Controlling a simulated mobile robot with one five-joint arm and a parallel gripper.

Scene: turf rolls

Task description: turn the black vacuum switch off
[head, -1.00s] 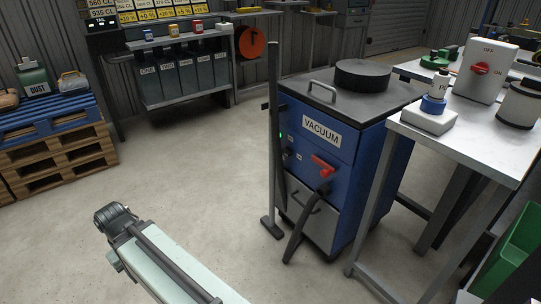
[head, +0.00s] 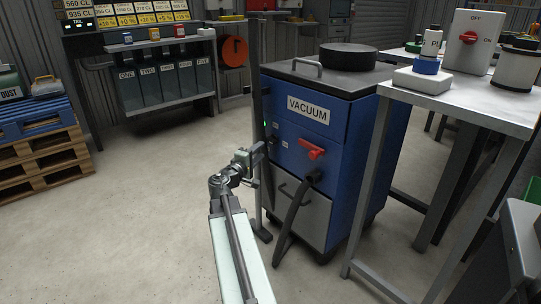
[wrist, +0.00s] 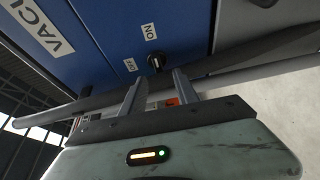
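The black vacuum switch (wrist: 155,63) is a small knob on the blue vacuum cabinet (head: 360,133), between an ON label (wrist: 149,32) and an OFF label (wrist: 130,65) in the wrist view. A pale mark shows on the knob, but I cannot tell for sure which label it points at. My gripper (wrist: 157,90) is open and empty, its fingers apart and reaching toward the switch without visibly touching it. In the head view my gripper (head: 254,156) is at the cabinet's left front edge. I cannot make out the switch clearly there.
A dark tube (wrist: 245,60) crosses close to my fingers in the wrist view. A dark post (head: 257,75) stands at the cabinet's left. A red lever (head: 312,148) and hose (head: 293,212) are on its front. A metal table (head: 470,106) stands right.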

